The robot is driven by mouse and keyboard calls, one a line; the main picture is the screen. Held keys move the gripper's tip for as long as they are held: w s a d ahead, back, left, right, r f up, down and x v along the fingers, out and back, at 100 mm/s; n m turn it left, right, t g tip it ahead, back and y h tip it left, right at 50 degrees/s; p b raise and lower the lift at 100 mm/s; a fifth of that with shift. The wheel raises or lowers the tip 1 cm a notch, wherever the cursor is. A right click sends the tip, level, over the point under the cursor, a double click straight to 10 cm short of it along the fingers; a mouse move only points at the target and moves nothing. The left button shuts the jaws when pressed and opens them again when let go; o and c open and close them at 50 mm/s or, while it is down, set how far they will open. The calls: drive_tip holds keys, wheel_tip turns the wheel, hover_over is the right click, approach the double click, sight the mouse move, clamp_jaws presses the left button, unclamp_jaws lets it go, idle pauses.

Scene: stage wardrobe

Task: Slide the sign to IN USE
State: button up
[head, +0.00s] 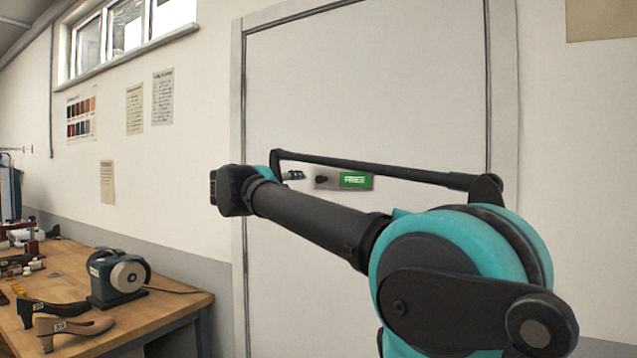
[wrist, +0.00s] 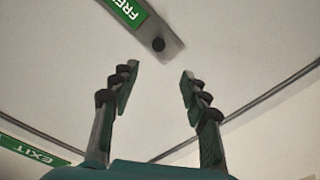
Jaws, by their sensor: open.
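The sign (head: 357,181) is a small grey plate on the pale door, showing a green panel that reads FREE. A dark round knob (head: 321,180) sits at the plate's left end in the head view. In the wrist view the sign (wrist: 127,9) is at the top, tilted and partly cut off, with its knob (wrist: 158,44) just beyond the fingertips. My gripper (wrist: 157,78) is open and empty, its two fingers spread either side of a line to the knob and apart from it. In the head view my arm mostly hides my gripper.
The white door (head: 400,80) fills the middle behind my arm. A wooden bench (head: 150,312) at lower left carries a grinder-like machine (head: 118,278) and shoe forms (head: 75,328). A green EXIT sign (wrist: 32,150) shows at lower left in the wrist view.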

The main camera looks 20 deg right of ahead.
drive_tip(key=x, duration=1.7)
drive_tip(key=shift+d+r, duration=0.15)
clamp_jaws()
